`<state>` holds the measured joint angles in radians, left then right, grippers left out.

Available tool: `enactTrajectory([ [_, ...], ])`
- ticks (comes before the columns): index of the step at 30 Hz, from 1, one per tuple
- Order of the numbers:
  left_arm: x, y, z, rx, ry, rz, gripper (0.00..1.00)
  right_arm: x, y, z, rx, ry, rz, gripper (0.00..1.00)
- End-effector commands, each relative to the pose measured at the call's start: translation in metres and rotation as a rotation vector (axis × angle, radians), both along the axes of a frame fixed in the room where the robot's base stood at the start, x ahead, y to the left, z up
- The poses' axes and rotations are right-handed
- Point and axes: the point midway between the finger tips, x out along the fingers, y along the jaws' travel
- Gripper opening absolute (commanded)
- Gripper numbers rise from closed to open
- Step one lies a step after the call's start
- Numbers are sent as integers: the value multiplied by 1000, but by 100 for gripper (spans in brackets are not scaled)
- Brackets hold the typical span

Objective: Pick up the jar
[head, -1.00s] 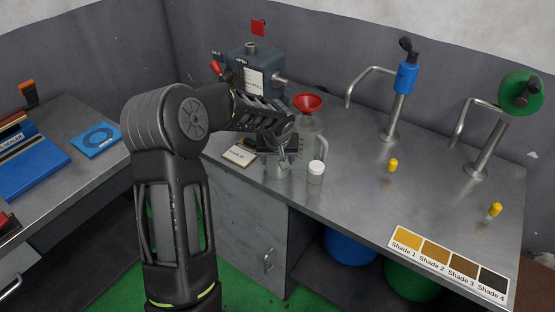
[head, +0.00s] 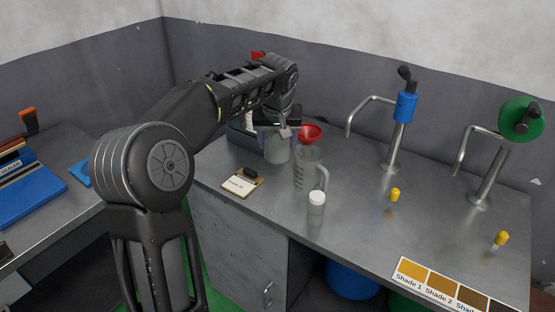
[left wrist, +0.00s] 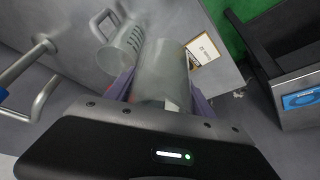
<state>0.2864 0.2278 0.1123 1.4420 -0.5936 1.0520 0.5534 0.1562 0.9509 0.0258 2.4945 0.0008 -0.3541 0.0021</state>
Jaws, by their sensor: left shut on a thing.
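The jar (head: 277,152) is a greyish, clear cylinder. It hangs upright or nearly so under my left gripper (head: 273,135), behind and left of the clear measuring jug. The left gripper is shut on the jar near its upper part; in the left wrist view the jar (left wrist: 163,68) sits between the purple fingers (left wrist: 160,88). The jar's rim is partly hidden by the gripper. It seems to be above the counter, but the gap is hard to tell. My right gripper is in neither view.
A measuring jug (head: 307,175) with a red funnel (head: 309,133) stands close to the jar's right. Taps (head: 403,110) and yellow-topped items (head: 395,195) stand right. A grey machine (head: 240,140) is behind.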

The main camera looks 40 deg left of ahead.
Motion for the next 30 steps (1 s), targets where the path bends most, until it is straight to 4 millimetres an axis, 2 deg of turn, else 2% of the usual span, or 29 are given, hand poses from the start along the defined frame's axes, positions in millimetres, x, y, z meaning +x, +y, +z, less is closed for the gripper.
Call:
enactTrajectory([
  [5, 0, -1, 10, -1, -1, 1, 18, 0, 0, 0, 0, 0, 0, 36],
  [30, 0, 0, 9, -1, -1, 0, 18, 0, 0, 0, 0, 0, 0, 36],
])
